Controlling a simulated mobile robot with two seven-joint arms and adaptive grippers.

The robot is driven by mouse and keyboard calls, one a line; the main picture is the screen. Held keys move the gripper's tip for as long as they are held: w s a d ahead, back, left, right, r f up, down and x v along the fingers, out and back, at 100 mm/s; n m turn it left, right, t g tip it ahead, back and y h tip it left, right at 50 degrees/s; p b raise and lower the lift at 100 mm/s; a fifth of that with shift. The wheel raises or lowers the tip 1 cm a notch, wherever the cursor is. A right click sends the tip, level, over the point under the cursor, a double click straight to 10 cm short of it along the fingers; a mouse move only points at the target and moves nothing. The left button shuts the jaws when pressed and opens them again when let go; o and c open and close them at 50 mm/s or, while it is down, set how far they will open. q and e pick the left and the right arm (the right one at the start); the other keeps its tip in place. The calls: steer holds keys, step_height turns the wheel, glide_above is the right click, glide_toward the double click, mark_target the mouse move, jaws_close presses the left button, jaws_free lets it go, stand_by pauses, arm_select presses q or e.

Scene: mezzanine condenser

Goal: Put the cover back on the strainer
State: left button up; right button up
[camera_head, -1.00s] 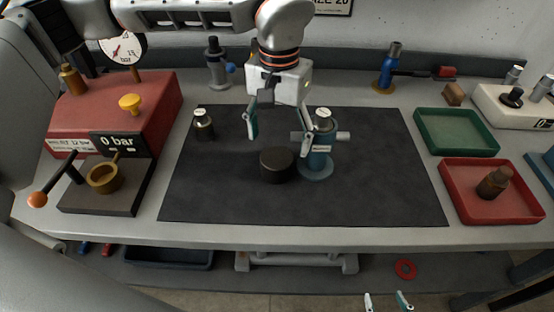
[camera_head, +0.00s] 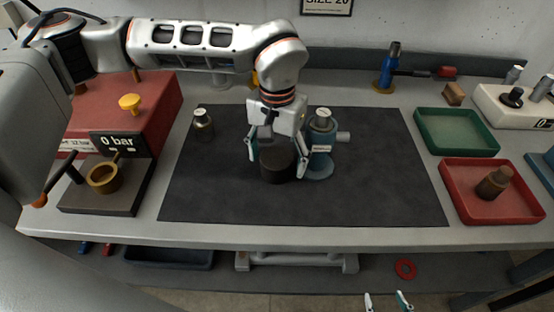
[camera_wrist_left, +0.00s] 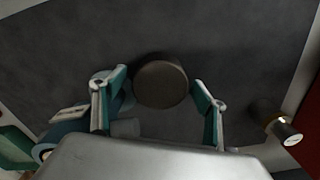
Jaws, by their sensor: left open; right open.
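A dark round cylinder (camera_head: 277,166), seemingly the cover, stands on the black mat. It also shows between the fingers in the left wrist view (camera_wrist_left: 160,84). The blue strainer body (camera_head: 320,163), with a side stub and a white-marked top, stands upright just right of it; in the left wrist view it is partly hidden behind a finger. My left gripper (camera_head: 277,156) is open, pointing down, its fingers on either side of the dark cylinder, not closed on it. My right gripper (camera_head: 386,302) is open and empty at the bottom edge, below the bench front.
A small dark bottle-like part (camera_head: 203,126) stands on the black mat (camera_head: 210,195). A green tray (camera_head: 457,149) and a red tray (camera_head: 520,210) holding a brown part (camera_head: 493,183) are right. A red gauge unit (camera_head: 160,105) is left. The front mat is clear.

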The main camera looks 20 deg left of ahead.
mark_target(277, 160)
arm_select(q)
steer(key=shift+c, duration=0.3)
steer(key=c, duration=1.2)
steer(key=shift+o, duration=0.2)
steer(key=shift+r, duration=0.45)
steer(key=r, duration=0.2)
steer(key=shift+s+d+r, duration=0.15)
steer(key=shift+s+r, duration=0.2)
steer(key=shift+s, duration=0.05)
steer(key=s+d+b, duration=0.1)
steer(key=s+d, duration=0.1)
steer(key=s, duration=0.6)
steer(key=s+d, duration=0.2)
steer(key=s, duration=0.6)
steer(key=shift+s+d+b, duration=0.25)
steer(key=shift+d+b, duration=0.1)
steer(key=shift+b, duration=0.05)
